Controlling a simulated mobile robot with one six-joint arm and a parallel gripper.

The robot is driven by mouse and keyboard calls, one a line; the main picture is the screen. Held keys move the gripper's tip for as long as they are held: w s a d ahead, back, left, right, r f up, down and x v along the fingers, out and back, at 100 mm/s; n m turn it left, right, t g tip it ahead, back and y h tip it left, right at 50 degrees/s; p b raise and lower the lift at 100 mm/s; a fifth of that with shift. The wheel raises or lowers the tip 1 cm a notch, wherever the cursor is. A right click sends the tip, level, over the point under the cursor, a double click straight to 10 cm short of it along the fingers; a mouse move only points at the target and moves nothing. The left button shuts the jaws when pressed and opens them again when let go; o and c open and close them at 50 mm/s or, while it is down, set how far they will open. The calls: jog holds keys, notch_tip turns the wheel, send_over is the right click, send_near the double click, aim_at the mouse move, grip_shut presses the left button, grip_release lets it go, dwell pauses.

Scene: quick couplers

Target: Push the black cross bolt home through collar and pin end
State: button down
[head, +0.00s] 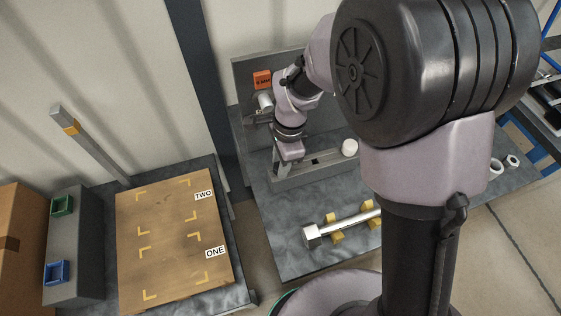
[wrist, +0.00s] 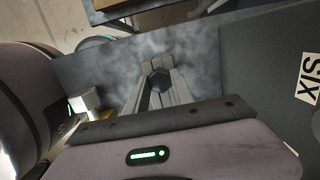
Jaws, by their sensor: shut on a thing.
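In the wrist view, the black cross bolt shows as a dark hexagonal head (wrist: 158,80) between the two grey fingers of my gripper (wrist: 157,74). The fingers are shut on it. Its shank is hidden. In the head view my gripper (head: 286,166) points down at the grey bench fixture, and the bolt cannot be made out there. A white cylinder (head: 265,101) sticks out from the grey upright panel below an orange tag (head: 262,80). I cannot tell which parts are the collar and pin end, or how deep the bolt sits.
A white round piece (head: 349,147) stands right of my gripper. A wooden board (head: 165,245) marked ONE and TWO lies left.

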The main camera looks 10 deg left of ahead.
jog(key=shift+r+p, duration=2.85)
jog(key=shift+r, duration=0.85)
jog(key=shift+r, duration=0.1)
jog(key=shift+r, duration=0.4)
jog(key=shift+r, duration=0.1)
notch_tip(320, 180, up, 4)
jog(key=p, duration=0.3)
